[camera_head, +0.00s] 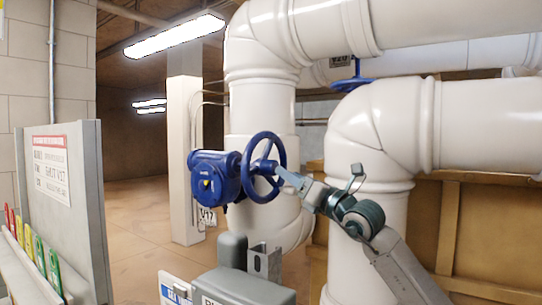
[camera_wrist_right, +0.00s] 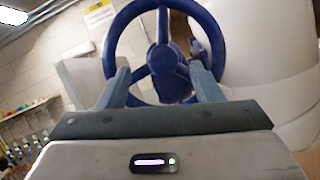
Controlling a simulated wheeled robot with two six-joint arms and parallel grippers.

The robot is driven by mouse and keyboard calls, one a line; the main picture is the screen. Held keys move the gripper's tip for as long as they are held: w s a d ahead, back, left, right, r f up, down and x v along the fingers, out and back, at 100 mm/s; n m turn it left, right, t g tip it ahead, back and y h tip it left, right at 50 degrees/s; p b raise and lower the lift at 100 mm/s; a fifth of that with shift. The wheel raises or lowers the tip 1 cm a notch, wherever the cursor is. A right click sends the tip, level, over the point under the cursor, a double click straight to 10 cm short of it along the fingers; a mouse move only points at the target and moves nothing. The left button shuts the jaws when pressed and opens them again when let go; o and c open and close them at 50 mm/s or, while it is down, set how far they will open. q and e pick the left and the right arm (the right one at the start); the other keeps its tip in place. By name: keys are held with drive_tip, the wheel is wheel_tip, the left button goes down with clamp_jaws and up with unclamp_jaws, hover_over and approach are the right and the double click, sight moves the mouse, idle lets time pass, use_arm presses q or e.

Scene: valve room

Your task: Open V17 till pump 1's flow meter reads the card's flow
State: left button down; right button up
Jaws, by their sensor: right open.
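The blue handwheel (camera_head: 247,160) of a valve stands in the middle of the head view, on a blue gear housing (camera_head: 213,180). A tag reading V17 (camera_head: 207,216) hangs below the housing. My right gripper (camera_head: 285,174) is at the wheel's right side. In the right wrist view the handwheel (camera_wrist_right: 163,58) fills the upper middle, and my open fingers (camera_wrist_right: 163,82) stand apart in front of its lower part. Whether they touch the rim cannot be told. A white card (camera_head: 52,170) with a red header is on the grey board at left; its figures are too small to read.
Large white pipes (camera_head: 262,95) stand behind the wheel and to the right. A second blue handwheel (camera_head: 352,82) sits higher, at right. A grey box (camera_head: 245,288) is at the bottom middle. Coloured tags (camera_head: 40,255) hang at lower left. Open floor (camera_head: 140,205) lies behind the board.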

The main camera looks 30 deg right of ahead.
sight(270, 164)
drive_tip(key=p+x, duration=0.4)
drive_tip(key=x, duration=0.3)
drive_tip(key=shift+w+d, duration=0.1)
drive_tip(key=shift+w, duration=0.1)
drive_tip(key=shift+w+p, duration=0.4)
drive_tip(key=shift+w, duration=0.05)
use_arm(q)
drive_tip(key=r, duration=0.3)
drive_tip(key=w+r, duration=0.1)
drive_tip(key=r, duration=0.1)
drive_tip(key=shift+w+d+r, duration=0.1)
drive_tip(key=shift+d+r, duration=0.25)
drive_tip(key=shift+a, duration=0.1)
use_arm(e)
drive_tip(key=c, duration=1.3)
